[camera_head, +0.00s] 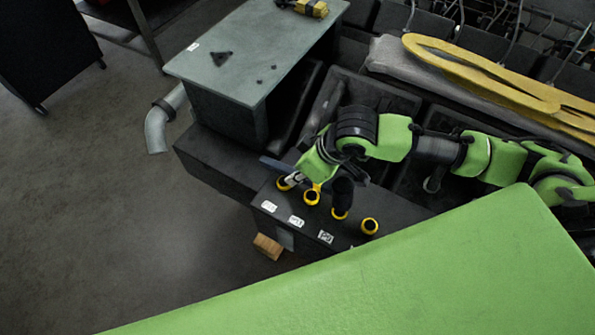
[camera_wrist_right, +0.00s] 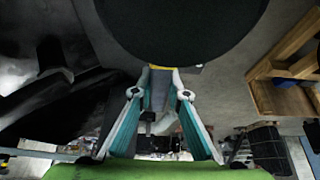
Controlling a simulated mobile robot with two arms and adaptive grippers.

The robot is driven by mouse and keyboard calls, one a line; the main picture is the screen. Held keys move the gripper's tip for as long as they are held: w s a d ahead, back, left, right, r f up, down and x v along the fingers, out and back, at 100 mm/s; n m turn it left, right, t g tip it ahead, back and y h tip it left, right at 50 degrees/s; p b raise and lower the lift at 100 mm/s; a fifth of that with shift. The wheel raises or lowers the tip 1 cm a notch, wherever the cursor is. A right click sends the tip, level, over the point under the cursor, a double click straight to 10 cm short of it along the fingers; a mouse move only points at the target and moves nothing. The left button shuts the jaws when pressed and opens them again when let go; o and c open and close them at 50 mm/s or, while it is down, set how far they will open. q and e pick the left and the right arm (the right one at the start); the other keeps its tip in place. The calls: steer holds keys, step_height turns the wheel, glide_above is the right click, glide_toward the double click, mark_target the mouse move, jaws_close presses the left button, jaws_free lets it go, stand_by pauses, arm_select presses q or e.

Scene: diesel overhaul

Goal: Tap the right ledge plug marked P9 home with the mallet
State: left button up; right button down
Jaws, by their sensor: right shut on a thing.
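The dark ledge (camera_head: 285,213) carries several yellow-ringed plugs in a row with white labels in front. The label that seems to read P9 (camera_head: 325,237) lies before the plug (camera_head: 340,214) third from the left. My right gripper (camera_head: 294,178) is shut on the mallet, whose black head (camera_head: 343,188) hangs over that plug and partly covers it. I cannot tell whether they touch. In the right wrist view the gripper's fingers (camera_wrist_right: 160,92) close on the grey handle, and the black mallet head (camera_wrist_right: 185,25) fills the top. My left gripper is not in view.
A grey-green table (camera_head: 235,65) stands behind the ledge, with dark engine bays (camera_head: 350,90) and a long yellow part (camera_head: 480,75) to the right. A wooden block (camera_head: 267,246) sits below the ledge. Floor at left is open. A green surface blocks the lower right.

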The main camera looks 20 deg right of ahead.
steer(key=shift+r, duration=0.4)
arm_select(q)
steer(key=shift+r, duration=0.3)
arm_select(e)
steer(key=shift+f, duration=0.1)
steer(key=shift+d, duration=0.1)
steer(key=shift+s+r+t+b, duration=0.1)
steer(key=shift+r+t+b, duration=0.15)
steer(key=shift+t+b, duration=0.1)
steer(key=shift+s+r+y, duration=0.15)
steer(key=shift+r+y, duration=0.25)
steer(key=shift+r, duration=0.05)
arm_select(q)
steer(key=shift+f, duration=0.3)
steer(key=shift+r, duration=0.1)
arm_select(e)
steer(key=shift+w+p, duration=0.2)
steer(key=shift+p, duration=0.2)
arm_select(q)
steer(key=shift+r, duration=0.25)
